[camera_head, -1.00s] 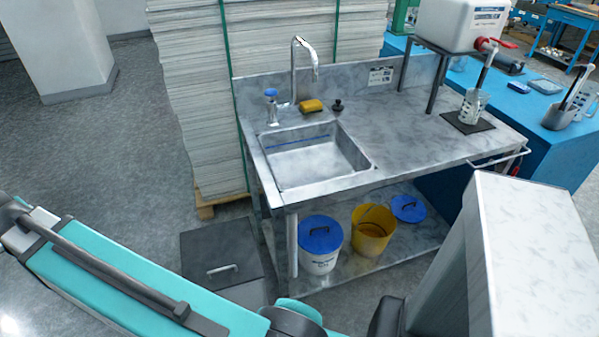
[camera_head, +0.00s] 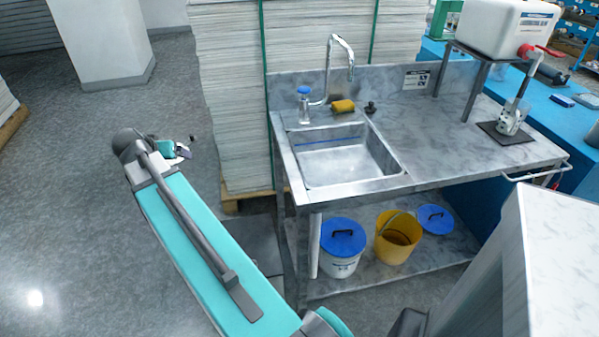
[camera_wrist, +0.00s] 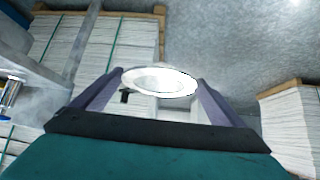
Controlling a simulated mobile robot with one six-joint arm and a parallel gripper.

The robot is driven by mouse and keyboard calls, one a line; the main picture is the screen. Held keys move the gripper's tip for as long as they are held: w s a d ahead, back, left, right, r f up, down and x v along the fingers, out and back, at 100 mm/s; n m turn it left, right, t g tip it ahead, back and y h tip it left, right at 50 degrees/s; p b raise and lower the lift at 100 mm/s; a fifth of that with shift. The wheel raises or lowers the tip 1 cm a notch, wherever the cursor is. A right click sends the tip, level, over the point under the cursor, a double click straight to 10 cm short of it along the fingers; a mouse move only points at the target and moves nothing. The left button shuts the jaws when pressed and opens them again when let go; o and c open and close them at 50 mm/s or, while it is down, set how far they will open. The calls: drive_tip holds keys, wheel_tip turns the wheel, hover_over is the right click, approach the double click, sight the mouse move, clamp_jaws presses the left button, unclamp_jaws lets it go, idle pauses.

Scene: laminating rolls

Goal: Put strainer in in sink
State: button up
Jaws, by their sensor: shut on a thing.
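My gripper (camera_wrist: 159,78) is shut on a pale, round, shallow dish-like piece, which I take to be the strainer (camera_wrist: 160,84). It sits between the two dark fingertips in the wrist view. In the head view my gripper (camera_head: 180,150) is small, at the far end of my teal arm, over the open floor left of the sink counter; the strainer is too small there to make out clearly. The sink (camera_head: 345,165) is a rectangular steel basin in the counter's left part. It looks empty, with a blue line along its back wall. My gripper is well apart from it.
A curved faucet (camera_head: 351,62) and blue-topped tap (camera_head: 304,92) stand behind the sink. A yellow sponge (camera_head: 343,106) and small black knob (camera_head: 370,107) lie beside them. A tall paper stack (camera_head: 232,110) stands between my gripper and the counter. Buckets are below.

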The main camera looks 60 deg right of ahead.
drive_tip(key=s+d+m+g, duration=0.3)
drive_tip(key=s+d+m, duration=0.1)
drive_tip(key=s+d, duration=0.4)
drive_tip(key=s+d+m+g+b, duration=0.1)
drive_tip(key=s+d+m+g, duration=0.2)
drive_tip(key=s+d, duration=0.5)
drive_tip(key=s+d+r+m+g, duration=0.1)
drive_tip(key=s+d+m+g, duration=0.2)
drive_tip(key=s+d, duration=0.6)
drive_tip(key=shift+s+d+m, duration=0.1)
drive_tip(key=shift+s+m, duration=0.9)
drive_tip(key=shift+m, duration=0.3)
drive_tip(key=s+d+m+g+y, duration=0.1)
drive_tip(key=s+d+m, duration=0.1)
drive_tip(key=s, duration=0.5)
drive_tip(key=s+d+f+m+g+y, duration=0.1)
drive_tip(key=s+d+m+g, duration=0.1)
drive_tip(key=s+d, duration=0.2)
drive_tip(key=s, duration=0.3)
drive_tip(key=shift+s+d, duration=0.25)
drive_tip(key=shift+s, duration=0.1)
drive_tip(key=shift+f, duration=0.15)
hover_over(327, 173)
drive_tip(key=shift+d+f+p, duration=0.15)
drive_tip(key=shift+f+p, duration=0.2)
drive_tip(key=shift+f, duration=2.7)
drive_tip(key=shift+f, duration=1.9)
